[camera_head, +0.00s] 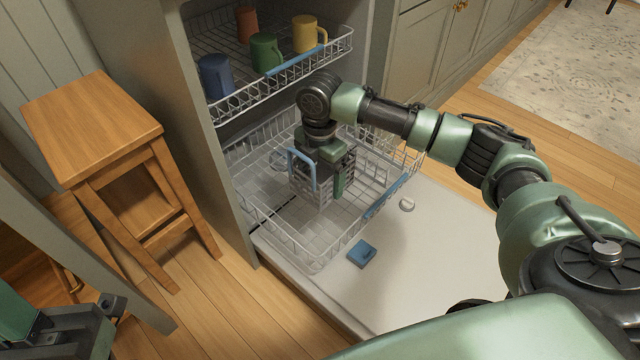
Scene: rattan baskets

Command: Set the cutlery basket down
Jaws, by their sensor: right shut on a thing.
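The grey cutlery basket (309,190) with a blue handle (301,168) is upright within the outline of the lower dishwasher rack (300,258). My right gripper (328,172) points down and is shut on the basket, partly covering it. One green finger shows at the basket's right side; the other finger is hidden. I cannot tell whether the basket's bottom touches the rack floor. At the lower left, part of my left arm's end (85,325) shows, green and dark, away from the rack; its jaws cannot be made out.
The upper rack (290,80) holds several mugs, including a blue (215,76), green (265,52) and yellow (305,34) one. The open dishwasher door (440,250) lies below the lower rack. A wooden stool (95,125) stands left. The lower rack's front left looks empty.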

